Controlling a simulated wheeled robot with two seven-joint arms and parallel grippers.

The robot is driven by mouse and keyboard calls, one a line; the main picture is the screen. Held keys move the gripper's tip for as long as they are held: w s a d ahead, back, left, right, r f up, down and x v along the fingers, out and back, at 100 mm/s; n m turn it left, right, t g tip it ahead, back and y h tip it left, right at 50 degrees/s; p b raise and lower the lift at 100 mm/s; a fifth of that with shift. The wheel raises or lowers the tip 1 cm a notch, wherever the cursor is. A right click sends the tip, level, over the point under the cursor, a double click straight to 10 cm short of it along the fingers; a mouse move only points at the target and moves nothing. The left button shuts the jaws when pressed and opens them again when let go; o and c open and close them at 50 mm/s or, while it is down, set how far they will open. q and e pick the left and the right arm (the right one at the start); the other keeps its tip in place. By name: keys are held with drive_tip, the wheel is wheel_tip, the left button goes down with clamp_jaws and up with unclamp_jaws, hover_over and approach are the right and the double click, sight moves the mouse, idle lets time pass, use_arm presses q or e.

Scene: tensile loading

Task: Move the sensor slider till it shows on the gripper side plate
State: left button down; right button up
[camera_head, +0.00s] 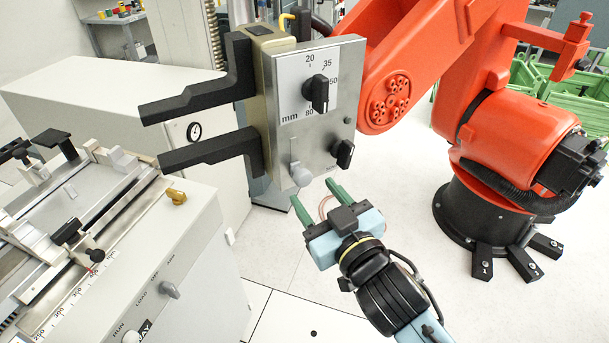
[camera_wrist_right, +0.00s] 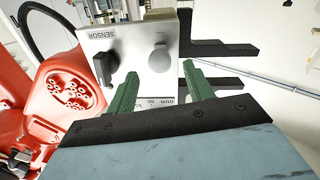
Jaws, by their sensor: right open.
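The gripper side plate (camera_head: 317,95) is a metal plate with a marked mm dial (camera_head: 317,92) and a smaller black knob (camera_head: 343,153). The sensor slider seems to be the grey round knob (camera_head: 301,175) at its lower left edge. The knob also shows in the right wrist view (camera_wrist_right: 161,58), beside the printed word SENSOR. My right gripper (camera_head: 313,192) is open just below the grey knob. In the wrist view its green fingers (camera_wrist_right: 160,88) are spread on either side of the knob's line, apparently not touching it. My left gripper is not in view.
Two black jaws (camera_head: 200,95) stick out left from the plate unit. An orange robot arm (camera_head: 430,60) stands behind and right. A white bench with a measuring rig (camera_head: 150,250) is at the left. The floor (camera_head: 270,260) around my right arm is clear.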

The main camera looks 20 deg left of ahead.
sight(305, 181)
drive_tip(key=shift+x, duration=2.7)
clamp_jaws()
